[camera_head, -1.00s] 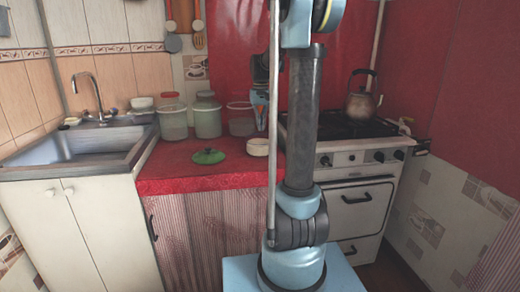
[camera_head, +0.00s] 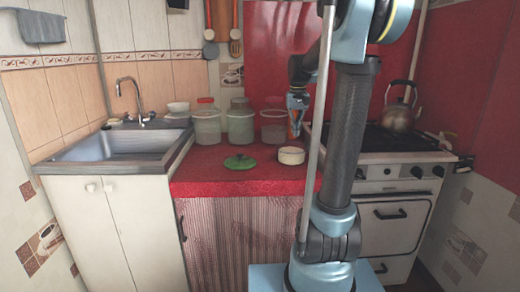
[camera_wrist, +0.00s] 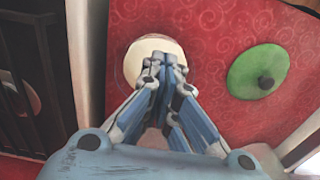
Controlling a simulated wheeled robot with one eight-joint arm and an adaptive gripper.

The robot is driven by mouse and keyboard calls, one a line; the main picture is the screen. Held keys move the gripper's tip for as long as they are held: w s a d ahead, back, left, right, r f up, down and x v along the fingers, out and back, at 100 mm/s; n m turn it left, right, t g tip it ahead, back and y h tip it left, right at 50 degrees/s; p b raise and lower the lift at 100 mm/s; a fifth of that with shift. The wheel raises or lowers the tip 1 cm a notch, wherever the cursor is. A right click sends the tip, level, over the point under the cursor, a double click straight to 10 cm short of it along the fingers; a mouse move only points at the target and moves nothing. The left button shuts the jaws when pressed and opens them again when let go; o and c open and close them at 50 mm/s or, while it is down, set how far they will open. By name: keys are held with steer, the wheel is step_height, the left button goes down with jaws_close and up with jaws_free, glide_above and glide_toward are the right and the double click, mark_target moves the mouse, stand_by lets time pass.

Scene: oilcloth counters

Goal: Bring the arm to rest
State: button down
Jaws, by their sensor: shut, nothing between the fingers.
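My gripper (camera_head: 297,101) is raised above the red counter in the head view, just above and behind the cream bowl. In the wrist view my gripper (camera_wrist: 165,62) points down with its fingers together and nothing between them. It overlaps the cream round bowl (camera_wrist: 133,52) in that view and hides part of it. My arm stands in front of the counter's right end and the stove's left side.
The cream bowl (camera_head: 291,155) and a green lid (camera_head: 240,162) lie on the red counter (camera_head: 200,185). Several lidded jars (camera_head: 240,125) stand behind. A sink (camera_head: 120,150) is at left; a stove (camera_head: 400,145) with a kettle (camera_head: 398,115) is at right.

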steer(key=s+f, duration=0.6)
steer(key=s, duration=0.4)
steer(key=s+f+t, duration=0.1)
steer(key=s+f, duration=0.5)
steer(key=s, duration=0.4)
steer(key=s+f+t, duration=0.1)
steer(key=s+f, duration=0.5)
steer(key=s, duration=0.4)
steer(key=shift+s, duration=0.1)
steer(key=w+r+g, duration=0.1)
steer(key=w+r, duration=0.7)
steer(key=w, duration=0.4)
steer(key=w+r+g, duration=0.1)
steer(key=w+r, duration=0.8)
steer(key=w, duration=1.5)
steer(key=shift+s+f, duration=0.15)
steer(key=shift+f, duration=1.3)
steer(key=shift+s+f, duration=0.1)
steer(key=shift+f, duration=1.35)
steer(key=shift+f, duration=0.1)
